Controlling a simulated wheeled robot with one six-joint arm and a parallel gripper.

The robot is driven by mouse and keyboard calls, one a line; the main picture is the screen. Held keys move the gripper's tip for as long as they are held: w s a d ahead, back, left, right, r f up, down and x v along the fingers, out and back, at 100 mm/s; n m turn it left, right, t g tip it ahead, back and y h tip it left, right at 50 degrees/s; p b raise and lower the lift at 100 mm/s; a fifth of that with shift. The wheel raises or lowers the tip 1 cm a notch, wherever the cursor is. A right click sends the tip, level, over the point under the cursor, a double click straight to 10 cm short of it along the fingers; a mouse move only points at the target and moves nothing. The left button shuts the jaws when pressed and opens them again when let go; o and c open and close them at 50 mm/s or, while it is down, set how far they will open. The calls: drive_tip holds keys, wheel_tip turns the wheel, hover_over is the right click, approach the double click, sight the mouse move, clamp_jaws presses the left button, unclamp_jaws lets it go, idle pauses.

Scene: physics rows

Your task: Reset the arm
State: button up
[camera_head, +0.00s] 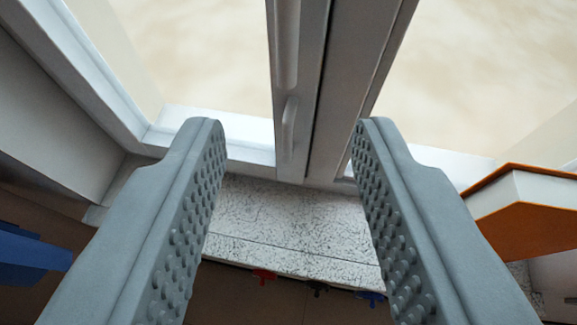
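My gripper (290,140) is open, its two grey studded fingers wide apart at the left and right of the view. Nothing is between the fingers. Beyond them stands a window with a grey middle frame post (345,75). A pale handle (288,130) is on the post, seen between the fingertips. I cannot tell how far the fingertips are from it.
A speckled stone sill (290,225) runs below the window. Small red (263,276), black and blue (370,297) items show under its front edge. An orange and white object (525,205) is at the right, close to the right finger. A blue object (32,255) is at the left.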

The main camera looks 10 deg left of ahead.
idle(0.3)
drive_tip(key=s+d+f+t, duration=0.1)
drive_tip(key=s+d+f, duration=0.4)
drive_tip(key=s+f, duration=0.5)
drive_tip(key=s+d+f+m+t+h, duration=0.1)
drive_tip(key=s+d+f, duration=0.4)
drive_tip(key=s+f, duration=0.6)
drive_tip(key=s+d+f+m+t+h, duration=0.1)
drive_tip(key=s+d+f, duration=0.4)
drive_tip(key=s+f, duration=0.6)
wheel_tip(320, 180, down, 2)
drive_tip(key=shift+f+t, duration=0.1)
drive_tip(key=shift+t, duration=0.5)
drive_tip(key=shift+s+d, duration=0.1)
